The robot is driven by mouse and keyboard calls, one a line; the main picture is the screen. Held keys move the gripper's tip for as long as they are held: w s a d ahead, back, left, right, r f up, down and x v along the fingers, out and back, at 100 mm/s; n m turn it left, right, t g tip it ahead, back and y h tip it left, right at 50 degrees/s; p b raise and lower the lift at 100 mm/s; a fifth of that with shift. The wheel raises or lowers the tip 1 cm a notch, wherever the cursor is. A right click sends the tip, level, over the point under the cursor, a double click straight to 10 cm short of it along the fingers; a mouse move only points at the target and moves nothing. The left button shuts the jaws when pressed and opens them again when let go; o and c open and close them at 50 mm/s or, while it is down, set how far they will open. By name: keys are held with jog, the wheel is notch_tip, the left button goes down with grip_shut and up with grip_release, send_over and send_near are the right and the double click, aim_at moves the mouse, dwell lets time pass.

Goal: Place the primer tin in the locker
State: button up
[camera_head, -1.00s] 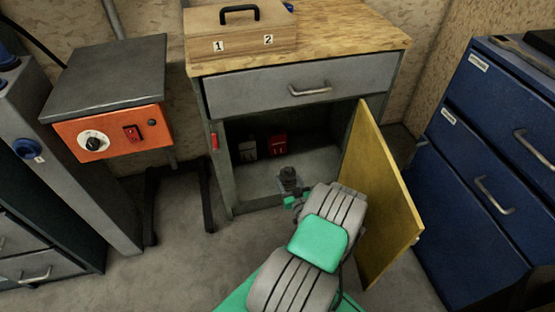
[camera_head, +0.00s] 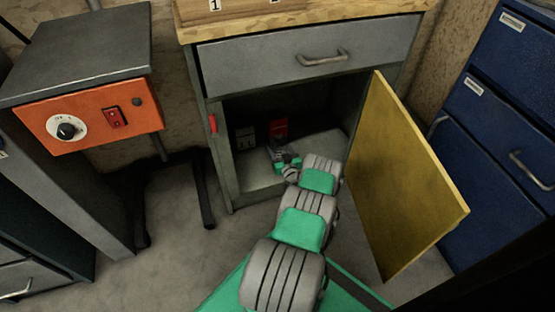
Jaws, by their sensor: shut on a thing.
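The locker (camera_head: 226,170) is a grey cabinet under a wooden top, with its yellow door (camera_head: 400,175) swung wide open to the right. My arm reaches in through the opening, and my gripper (camera_head: 279,156) is inside, low over the locker floor. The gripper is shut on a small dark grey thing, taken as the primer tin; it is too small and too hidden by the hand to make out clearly. I cannot tell whether it touches the locker floor.
A closed drawer (camera_head: 310,60) is above. An orange-fronted unit (camera_head: 90,125) stands left, blue drawers (camera_head: 500,110) right.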

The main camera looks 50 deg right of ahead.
jog(key=f, duration=0.1)
jog(key=w+d+f+b, duration=0.2)
jog(key=f, duration=0.1)
jog(key=f+b, duration=0.1)
jog(key=f, duration=0.1)
jog(key=f+b, duration=0.1)
jog(key=shift+w+d+f+b, duration=0.15)
jog(key=shift+w+f+b, duration=0.05)
jog(key=shift+f+b, duration=0.15)
jog(key=shift+r, duration=0.2)
jog(key=shift+f, duration=0.15)
jog(key=o, duration=1.8)
jog(key=shift+f, duration=0.1)
